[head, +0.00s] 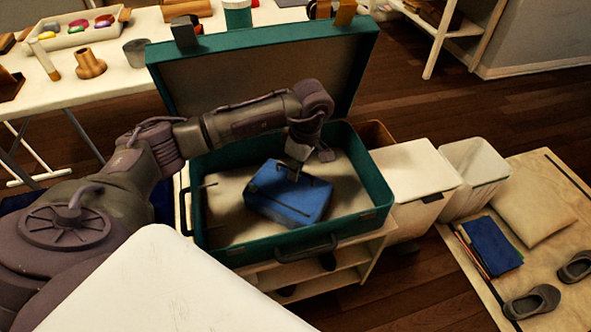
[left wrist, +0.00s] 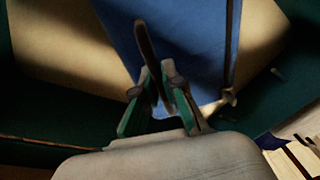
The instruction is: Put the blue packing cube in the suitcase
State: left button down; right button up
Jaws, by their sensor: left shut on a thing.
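The teal suitcase (head: 375,205) stands open on a low shelf unit, its lid raised at the back. The blue packing cube (head: 290,195) is inside the suitcase walls, slightly tilted, above or on the beige lining; I cannot tell whether it touches the bottom. My left gripper (head: 297,172) reaches in from above and is shut on the dark handle strap of the cube. In the left wrist view the fingers (left wrist: 160,85) close around the strap, with the blue cube (left wrist: 190,40) beyond. My right gripper is not in view.
A white table (head: 105,80) with a tray, cups and small items stands behind at the left. White bins (head: 475,165) stand right of the suitcase. A mat at the right holds a cushion (head: 535,210), a blue folder (head: 490,243) and grey slippers (head: 532,302).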

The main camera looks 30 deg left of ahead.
pick_arm(q)
jog(key=c, duration=1.3)
grip_release()
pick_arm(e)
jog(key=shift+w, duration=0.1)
pick_arm(q)
jog(key=shift+r, duration=0.4)
jog(key=r, duration=0.3)
jog(key=w+d+r+p, duration=0.1)
jog(key=r, duration=0.3)
jog(key=r+p, duration=0.1)
jog(key=r, duration=0.3)
jog(key=shift+w+d+r, duration=0.1)
jog(key=shift+w+d, duration=0.05)
jog(key=shift+d, duration=0.05)
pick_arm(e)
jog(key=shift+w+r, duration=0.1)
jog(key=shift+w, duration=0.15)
